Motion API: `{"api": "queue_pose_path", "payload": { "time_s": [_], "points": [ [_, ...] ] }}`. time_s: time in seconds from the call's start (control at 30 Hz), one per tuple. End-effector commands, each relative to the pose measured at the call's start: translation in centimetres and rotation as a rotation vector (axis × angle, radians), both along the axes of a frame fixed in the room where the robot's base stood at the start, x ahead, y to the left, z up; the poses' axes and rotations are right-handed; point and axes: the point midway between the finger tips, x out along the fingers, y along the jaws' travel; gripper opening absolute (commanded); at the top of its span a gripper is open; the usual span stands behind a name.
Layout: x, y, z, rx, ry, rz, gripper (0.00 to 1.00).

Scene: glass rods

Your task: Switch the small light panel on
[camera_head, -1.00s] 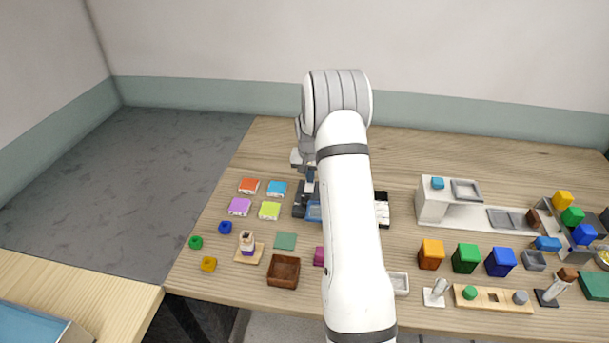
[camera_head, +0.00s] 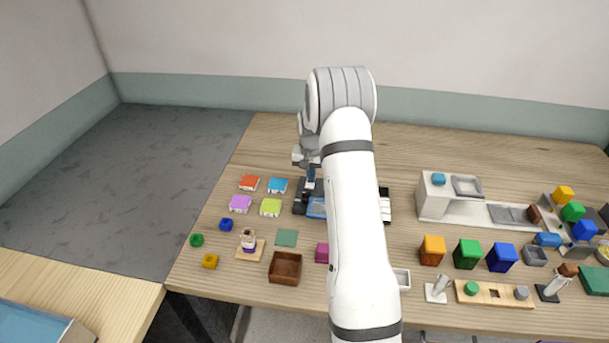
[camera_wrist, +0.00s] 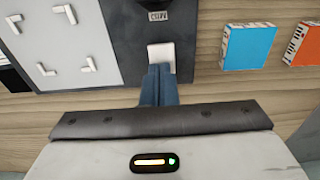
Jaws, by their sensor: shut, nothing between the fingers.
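In the wrist view a white square switch (camera_wrist: 161,56) sits on a dark grey base (camera_wrist: 115,30) with a small label above it. A pale plate with white corner marks (camera_wrist: 65,45) lies to its left. My gripper (camera_wrist: 160,70) is shut and empty, its blue fingertips at the near edge of the switch; whether they touch it I cannot tell. In the head view my gripper (camera_head: 311,180) is over the dark base (camera_head: 300,203), which my arm partly hides. Which part is the lamp, and whether it is lit, I cannot tell.
A blue block (camera_head: 278,186) and an orange-red block (camera_head: 249,183) lie left of the base; both are close in the wrist view. A brown tray (camera_head: 285,268) stands nearer. A white stand (camera_head: 433,201) and coloured blocks fill the right side. The table behind my arm is clear.

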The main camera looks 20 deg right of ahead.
Motion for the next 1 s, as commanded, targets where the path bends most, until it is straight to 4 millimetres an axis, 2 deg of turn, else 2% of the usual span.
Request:
{"api": "queue_pose_path", "payload": {
  "time_s": [0.03,0.33,0.47,0.73,1.0],
  "points": [
    [-0.4,0.3,-0.4,0.004,0.011,0.002,0.0],
    [-0.5,0.5,-0.3,0.004,0.009,0.003,0.0],
    [-0.4,0.5,0.4,0.004,0.008,0.003,0.0],
    [-0.3,0.7,5.2,0.001,-0.002,0.004,0.0],
    [-0.8,0.9,11.1,0.001,-0.002,0.003,0.0]
  ]
}}
